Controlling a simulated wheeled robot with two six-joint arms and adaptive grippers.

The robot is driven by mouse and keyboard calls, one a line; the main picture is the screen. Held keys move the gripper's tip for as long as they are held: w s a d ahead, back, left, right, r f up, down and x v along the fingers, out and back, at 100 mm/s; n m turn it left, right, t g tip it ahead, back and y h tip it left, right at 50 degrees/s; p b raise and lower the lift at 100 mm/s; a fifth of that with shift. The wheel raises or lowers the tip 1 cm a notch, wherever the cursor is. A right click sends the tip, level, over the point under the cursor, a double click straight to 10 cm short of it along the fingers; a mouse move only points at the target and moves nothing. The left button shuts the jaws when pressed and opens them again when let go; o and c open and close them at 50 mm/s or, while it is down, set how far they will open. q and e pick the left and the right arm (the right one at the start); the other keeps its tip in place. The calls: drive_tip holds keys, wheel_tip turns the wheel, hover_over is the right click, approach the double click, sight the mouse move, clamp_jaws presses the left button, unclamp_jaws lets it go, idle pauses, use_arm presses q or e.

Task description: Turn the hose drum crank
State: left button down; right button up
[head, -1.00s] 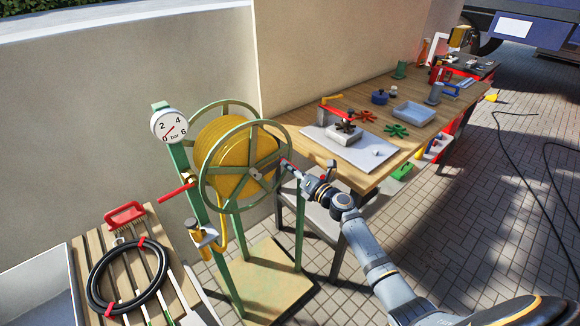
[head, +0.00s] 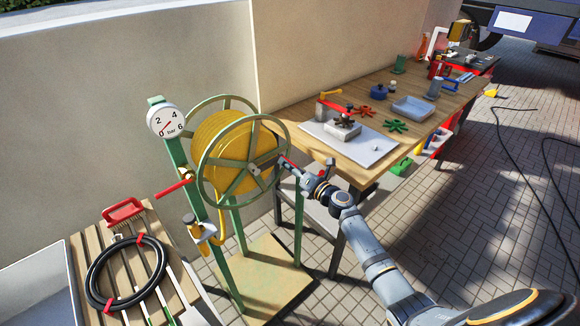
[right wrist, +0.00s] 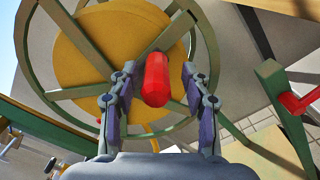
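The hose drum (head: 222,137) is wound with yellow hose and sits in a green frame with green spoked wheels. Its red crank handle (head: 287,161) is on the right side of the near wheel. In the right wrist view the red handle (right wrist: 155,80) stands between the two fingers of my right gripper (right wrist: 162,98). Gaps show on both sides of it, so the gripper is open around the handle. In the head view my right gripper (head: 303,175) reaches the handle from the lower right. My left gripper is not in view.
A pressure gauge (head: 166,121) and a red lever (head: 173,189) are on the frame's left post. A slatted bench with a coiled black hose (head: 91,282) is at lower left. A wooden workbench (head: 365,172) with tools stands behind my right arm. Paving at right is mostly clear.

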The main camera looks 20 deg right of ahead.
drive_tip(key=shift+r, duration=0.1)
drive_tip(key=shift+s, duration=0.25)
drive_tip(key=v, duration=1.1)
drive_tip(key=shift+s, duration=0.2)
drive_tip(key=shift+d, duration=0.1)
